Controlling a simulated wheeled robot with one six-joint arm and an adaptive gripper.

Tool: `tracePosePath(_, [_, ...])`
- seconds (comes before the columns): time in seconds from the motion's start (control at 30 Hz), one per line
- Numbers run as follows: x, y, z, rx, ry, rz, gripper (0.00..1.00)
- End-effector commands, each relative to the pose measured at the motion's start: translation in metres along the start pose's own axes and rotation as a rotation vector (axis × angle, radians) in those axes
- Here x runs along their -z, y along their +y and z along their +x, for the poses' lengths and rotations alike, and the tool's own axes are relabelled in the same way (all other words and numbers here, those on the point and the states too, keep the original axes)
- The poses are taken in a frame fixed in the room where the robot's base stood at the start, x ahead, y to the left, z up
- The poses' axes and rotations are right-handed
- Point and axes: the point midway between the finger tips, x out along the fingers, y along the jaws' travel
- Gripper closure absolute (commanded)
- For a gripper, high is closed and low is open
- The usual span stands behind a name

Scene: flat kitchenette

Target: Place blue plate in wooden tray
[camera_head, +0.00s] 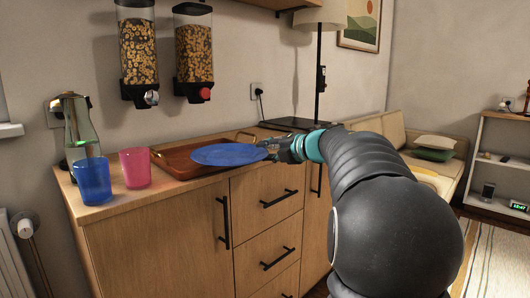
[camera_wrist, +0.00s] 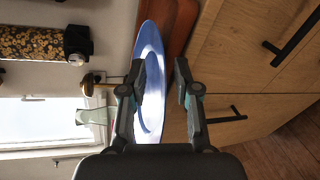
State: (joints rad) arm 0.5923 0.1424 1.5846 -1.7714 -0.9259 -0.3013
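The blue plate (camera_head: 228,154) is over the wooden tray (camera_head: 172,166) in the head view and hides much of it. I cannot tell whether it rests on the tray or sits a little above it. My gripper (camera_head: 268,148) is at the plate's right edge. In the wrist view the blue plate (camera_wrist: 155,50) runs between the fingers of my gripper (camera_wrist: 161,82). The fingers stand apart, one on each side of the rim, with a visible gap beside the right finger. The wooden tray (camera_wrist: 180,35) shows beyond the plate.
A blue cup (camera_head: 92,180), a pink cup (camera_head: 135,168) and a green bottle (camera_head: 80,130) stand left of the tray on the counter. Two cereal dispensers (camera_head: 137,50) (camera_head: 194,50) hang on the wall above. A lamp (camera_head: 320,60) stands behind my gripper.

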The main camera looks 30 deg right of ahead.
Motion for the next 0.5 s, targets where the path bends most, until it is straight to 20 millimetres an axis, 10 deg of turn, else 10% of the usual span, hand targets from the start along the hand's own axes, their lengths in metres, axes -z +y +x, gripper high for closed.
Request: tracePosePath(0.5, [-0.001,0.000,-0.094,0.001,-0.004,0.000,0.69])
